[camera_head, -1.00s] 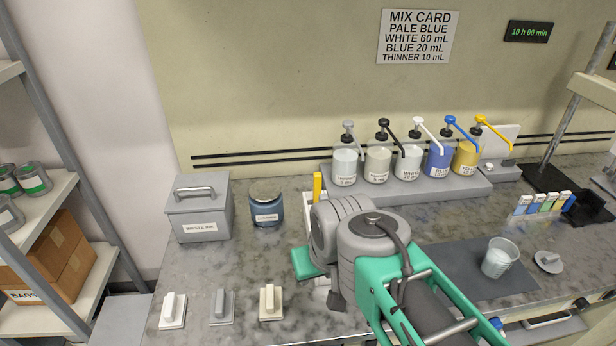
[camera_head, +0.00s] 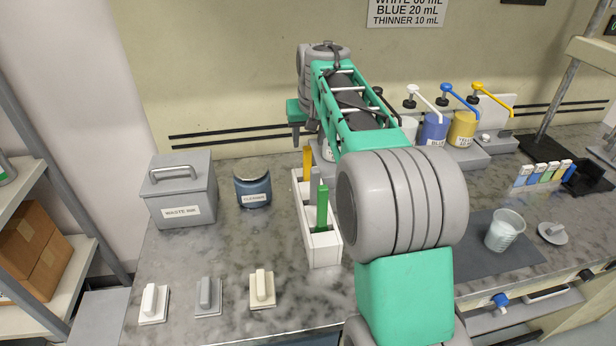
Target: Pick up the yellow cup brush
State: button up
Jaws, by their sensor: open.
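The yellow cup brush (camera_head: 307,162) stands upright in the rear compartment of a white holder (camera_head: 324,254) on the marbled counter. Only its yellow handle shows; its lower end is hidden inside the holder. My gripper (camera_head: 297,138) shows as a small green body with a grey finger pointing down. In the picture it is just above and left of the yellow handle's top, apart from it. It is open and holds nothing that I can see. How far it is from the brush in depth, I cannot tell.
A grey handle (camera_head: 315,188) and a green handle (camera_head: 322,208) stand in front of the yellow one in the same holder. A cleaner jar (camera_head: 252,188) and waste ink box (camera_head: 182,195) are to the left. Pump bottles (camera_head: 463,130) stand right, partly behind my arm.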

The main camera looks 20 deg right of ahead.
aim_at(308, 148)
jog(key=p+x, duration=0.1)
jog(key=x, duration=0.5)
jog(key=shift+f, duration=0.1)
grip_shut()
dwell(0.4)
